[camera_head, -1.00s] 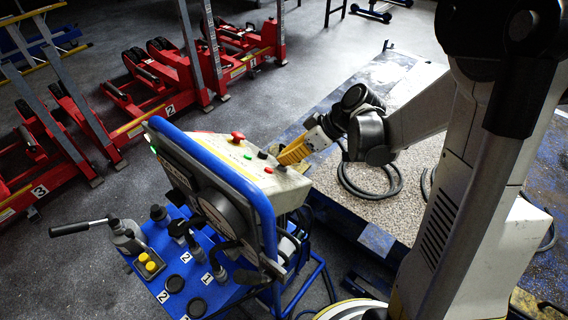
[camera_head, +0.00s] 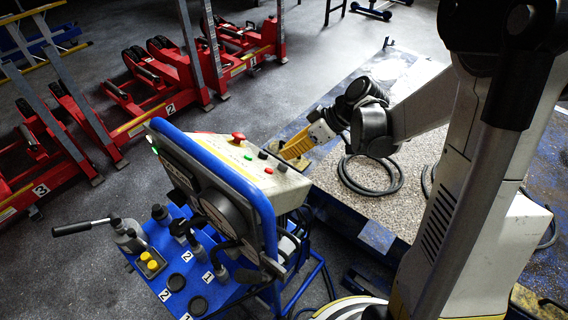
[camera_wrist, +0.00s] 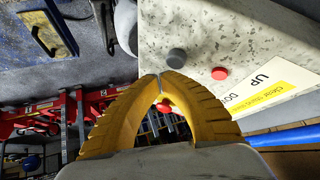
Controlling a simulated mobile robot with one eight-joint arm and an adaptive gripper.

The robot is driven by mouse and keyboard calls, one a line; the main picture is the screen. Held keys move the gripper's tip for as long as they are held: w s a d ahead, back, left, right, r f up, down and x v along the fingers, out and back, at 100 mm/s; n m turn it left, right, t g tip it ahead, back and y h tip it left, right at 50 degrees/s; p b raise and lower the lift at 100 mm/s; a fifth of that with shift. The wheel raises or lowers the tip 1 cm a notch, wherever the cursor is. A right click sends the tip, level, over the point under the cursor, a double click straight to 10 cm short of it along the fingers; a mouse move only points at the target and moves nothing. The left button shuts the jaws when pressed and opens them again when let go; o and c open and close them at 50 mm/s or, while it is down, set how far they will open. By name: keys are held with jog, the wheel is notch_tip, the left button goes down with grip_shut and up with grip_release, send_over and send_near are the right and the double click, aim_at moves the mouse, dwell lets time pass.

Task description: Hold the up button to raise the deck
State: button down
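The control console (camera_head: 215,148) has a pale sloped top with red, green and dark buttons. My gripper (camera_head: 284,156) has yellow fingers angled down over the console's right edge. In the wrist view its fingertips (camera_wrist: 160,76) meet, with nothing seen held between them. A dark round button (camera_wrist: 176,57) lies just beyond the tips, with a red button (camera_wrist: 220,73) to its right. A label (camera_wrist: 270,85) reads UP, with a second word partly cut off. I cannot tell which button is up, or whether the tips touch anything. The speckled deck (camera_head: 415,160) lies low behind the arm.
A red mushroom button (camera_head: 238,137) stands at the console's far end. The blue cart tray (camera_head: 175,285) holds several tools and a yellow-button pendant (camera_head: 150,264). A black cable (camera_head: 370,188) curls on the deck. Red wheeled lift units (camera_head: 150,85) stand at the left.

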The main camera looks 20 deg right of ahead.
jog(key=shift+w+d+r+p, duration=0.3)
jog(key=shift+d+r+p, duration=0.1)
jog(key=shift+r, duration=0.25)
jog(key=shift+w+d+r+p, duration=0.25)
jog(key=shift+d+r+p, duration=0.2)
jog(key=shift+r, duration=0.15)
jog(key=shift+w+d+r+p, duration=0.3)
jog(key=shift+d+r+p, duration=0.1)
jog(key=shift+r, duration=0.25)
dwell(0.4)
